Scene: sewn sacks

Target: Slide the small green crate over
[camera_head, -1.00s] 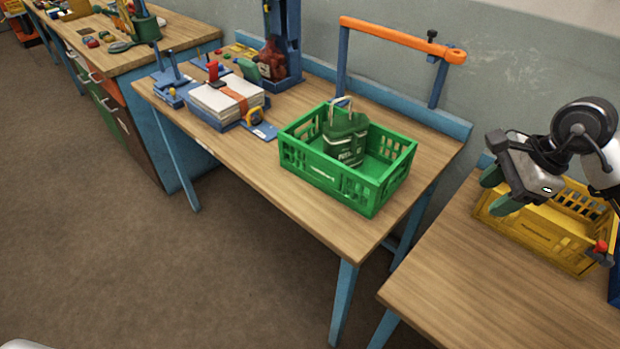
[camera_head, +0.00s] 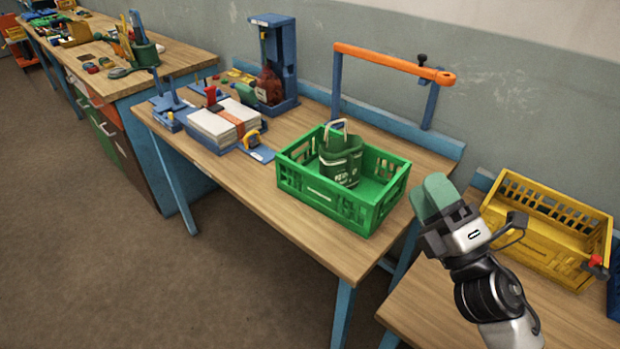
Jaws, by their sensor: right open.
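The small green crate (camera_head: 322,195) stands on the middle wooden table (camera_head: 240,190), near its right end. A dark green sack (camera_head: 340,165) with pale handles stands upright inside it, towards the back left. My right gripper (camera_head: 434,196), with green finger pads, is to the right of the crate, apart from it in the picture. Its fingers point up and left and look empty. The pads overlap in this view, but the gripper is open. My left gripper is not in view.
A yellow crate (camera_head: 530,240) stands on the right table (camera_head: 405,307), behind my right arm. An orange bar (camera_head: 390,60) on blue posts rises behind the green crate. A stack of paper (camera_head: 212,127) lies left of it. Bare tabletop lies in front of the crate.

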